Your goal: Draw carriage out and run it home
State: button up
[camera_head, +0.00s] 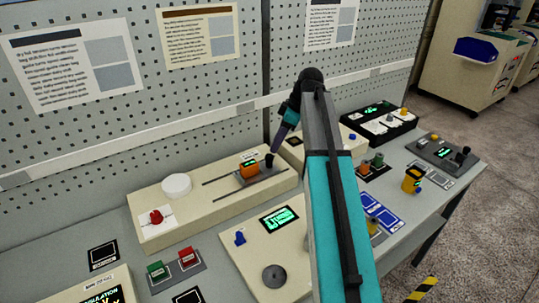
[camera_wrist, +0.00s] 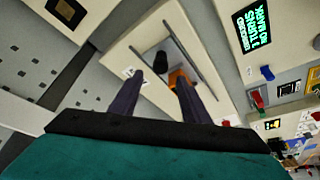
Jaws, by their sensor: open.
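The carriage (camera_head: 262,176) is a grey plate on two dark rails on a long cream unit, near the right end of the rails. It bears an orange block (camera_head: 249,170) and an upright black knob (camera_head: 270,160). My gripper (camera_head: 277,148) is just above the knob in the head view. In the wrist view my gripper (camera_wrist: 160,78) is open, its two dark fingers apart. The black knob (camera_wrist: 160,62) shows beyond and between the fingertips. The orange block (camera_wrist: 178,79) is partly hidden by the right finger. I cannot tell whether a finger touches the knob.
A white round spool (camera_head: 177,185) and a red knob (camera_head: 156,216) are at the unit's left end. A cream panel (camera_head: 240,262) with a green screen stands in front. A pegboard wall (camera_head: 110,140) rises behind. My arm hides part of the bench to the right.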

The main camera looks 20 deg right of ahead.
aim_at(269, 156)
jog(key=shift+p+x, duration=1.1)
jog(key=shift+x, duration=3.1)
jog(key=shift+c, duration=0.3)
jog(key=shift+r, duration=0.1)
grip_shut()
